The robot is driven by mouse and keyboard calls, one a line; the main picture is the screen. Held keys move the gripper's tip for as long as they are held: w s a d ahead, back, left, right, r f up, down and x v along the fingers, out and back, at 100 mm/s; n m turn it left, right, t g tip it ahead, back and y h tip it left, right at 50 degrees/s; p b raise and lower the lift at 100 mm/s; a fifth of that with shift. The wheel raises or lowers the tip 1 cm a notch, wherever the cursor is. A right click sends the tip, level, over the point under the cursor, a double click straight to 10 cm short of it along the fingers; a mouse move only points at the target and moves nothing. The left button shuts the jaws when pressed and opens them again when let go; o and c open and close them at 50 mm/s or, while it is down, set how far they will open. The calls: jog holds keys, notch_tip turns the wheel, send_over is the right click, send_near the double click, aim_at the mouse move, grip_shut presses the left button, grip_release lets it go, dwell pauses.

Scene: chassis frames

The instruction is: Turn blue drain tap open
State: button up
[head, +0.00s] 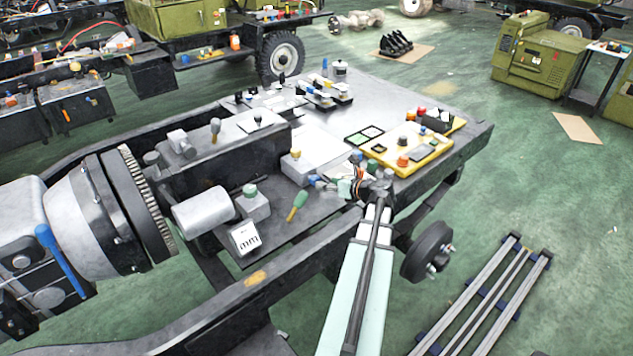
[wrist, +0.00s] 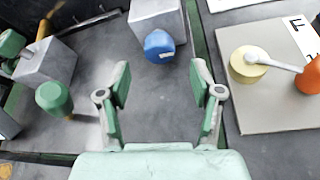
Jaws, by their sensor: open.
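The blue drain tap (wrist: 159,46) is a rounded blue knob with a small white mark on its face. It sits at the front of a grey block (wrist: 155,14) in the wrist view. In the head view the blue tap (head: 313,180) is small, beside its grey block (head: 299,168). My gripper (wrist: 160,84) is open and empty. Its two green-padded fingers point toward the tap, which lies beyond the fingertips and between their lines, apart from both. In the head view my gripper (head: 340,185) is just right of the tap, partly cluttered by nearby parts.
At right, a light plate (wrist: 262,112) carries a yellow knob (wrist: 248,64) with a white lever and an orange knob (wrist: 309,78). A yellow panel (head: 436,158) stands right of my gripper. Bare dark surface lies between my fingers.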

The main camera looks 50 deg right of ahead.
aim_at(314, 180)
jog(key=shift+x, duration=3.15)
jog(key=c, duration=1.1)
